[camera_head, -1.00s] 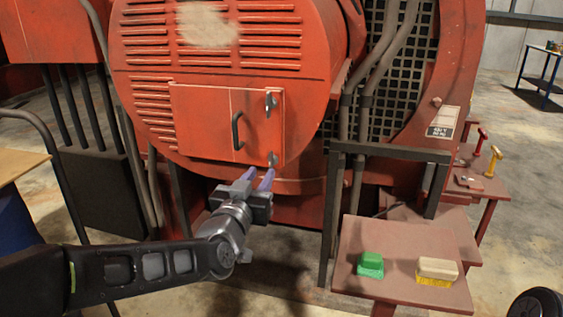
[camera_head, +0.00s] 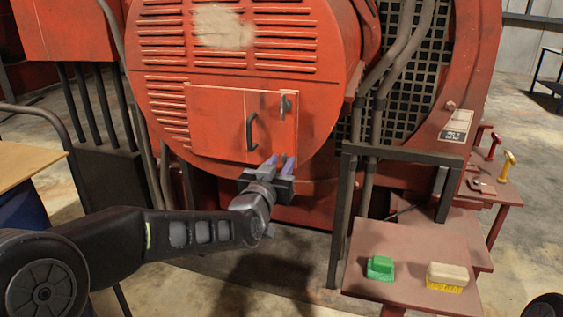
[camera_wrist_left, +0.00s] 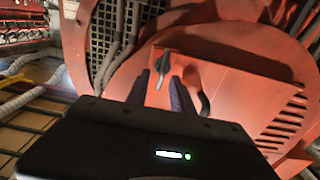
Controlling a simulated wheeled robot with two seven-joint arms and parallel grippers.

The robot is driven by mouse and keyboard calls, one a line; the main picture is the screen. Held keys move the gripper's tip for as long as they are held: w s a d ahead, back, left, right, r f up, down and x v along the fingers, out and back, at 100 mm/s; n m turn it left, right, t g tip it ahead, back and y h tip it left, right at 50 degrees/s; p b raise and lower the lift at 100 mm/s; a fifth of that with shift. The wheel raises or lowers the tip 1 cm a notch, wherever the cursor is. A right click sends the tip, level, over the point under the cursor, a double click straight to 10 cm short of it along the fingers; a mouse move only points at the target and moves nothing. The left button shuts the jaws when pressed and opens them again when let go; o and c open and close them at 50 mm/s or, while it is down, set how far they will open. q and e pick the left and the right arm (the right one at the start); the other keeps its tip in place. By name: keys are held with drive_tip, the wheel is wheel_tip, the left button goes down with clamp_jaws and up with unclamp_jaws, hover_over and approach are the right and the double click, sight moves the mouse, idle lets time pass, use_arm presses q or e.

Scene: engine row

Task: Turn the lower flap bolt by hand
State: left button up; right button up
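The flap (camera_head: 222,125) is a red rectangular panel low on the round engine end, with a dark handle (camera_head: 251,132) and a grey upper bolt (camera_head: 286,104). My left gripper (camera_head: 279,160) is at the flap's lower right corner, its two purple-grey fingers apart. The lower flap bolt is mostly hidden by the fingers in the head view. In the left wrist view, a grey bolt (camera_wrist_left: 163,63) at the flap's corner shows between and just beyond the open fingertips (camera_wrist_left: 159,80). I cannot tell whether they touch it. My right gripper is not in view.
A dark frame post (camera_head: 342,215) stands right of the gripper. A red side table (camera_head: 405,245) at the lower right holds a green block (camera_head: 380,268) and a yellow-bristled brush (camera_head: 447,277). Yellow and red-handled tools are farther right. Open floor lies below the arm.

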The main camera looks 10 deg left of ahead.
use_arm(q)
drive_tip(key=shift+w, duration=0.25)
clamp_jaws()
idle(0.3)
